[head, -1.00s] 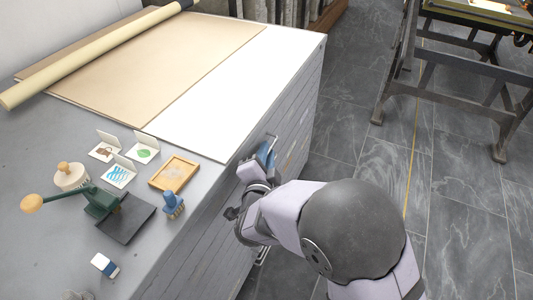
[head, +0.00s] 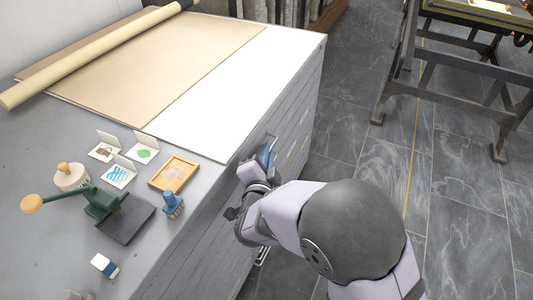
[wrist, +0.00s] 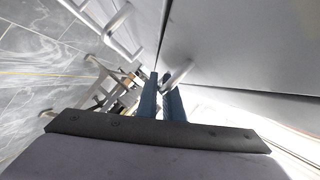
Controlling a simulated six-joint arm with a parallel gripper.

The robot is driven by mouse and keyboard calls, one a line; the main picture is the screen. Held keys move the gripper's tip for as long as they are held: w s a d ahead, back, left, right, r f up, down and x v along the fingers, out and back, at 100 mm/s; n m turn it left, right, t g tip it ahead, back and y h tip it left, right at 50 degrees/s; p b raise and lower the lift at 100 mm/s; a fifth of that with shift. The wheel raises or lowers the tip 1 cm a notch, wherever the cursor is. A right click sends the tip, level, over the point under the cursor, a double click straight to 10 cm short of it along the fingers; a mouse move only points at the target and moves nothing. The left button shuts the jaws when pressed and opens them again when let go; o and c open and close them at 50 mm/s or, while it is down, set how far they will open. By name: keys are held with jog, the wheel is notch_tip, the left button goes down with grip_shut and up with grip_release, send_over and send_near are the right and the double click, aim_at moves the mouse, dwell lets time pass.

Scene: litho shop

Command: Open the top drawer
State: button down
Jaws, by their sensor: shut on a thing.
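The grey flat-file cabinet (head: 215,215) has a front face with several thin drawers, seen at a steep angle in the head view. My gripper (head: 267,153) is at the upper part of this face, just below the top edge. In the wrist view its two blue fingers (wrist: 162,88) are shut on a pale bar-shaped drawer handle (wrist: 179,73) at their tips. The drawer front (wrist: 225,50) is a plain grey panel beside the handle. No clear opening of the drawer shows in the head view. My arm hides part of the lower drawers.
Another handle (wrist: 118,30) shows at the upper left of the wrist view. The cabinet top holds a stamp press (head: 105,205), cards, a wooden tray (head: 173,174), a blue-handled stamp (head: 173,205) and large sheets (head: 210,95). Open tiled floor (head: 370,170) lies to the right, before a metal-legged table (head: 470,75).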

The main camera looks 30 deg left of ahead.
jog(key=shift+d, duration=0.1)
dwell(0.7)
jog(key=d+b, duration=0.3)
jog(key=d, duration=1)
jog(key=c, duration=2.2)
grip_release()
notch_tip(320, 180, up, 10)
jog(key=p, duration=0.3)
jog(key=shift+r+p, duration=0.1)
jog(key=shift+p, duration=0.3)
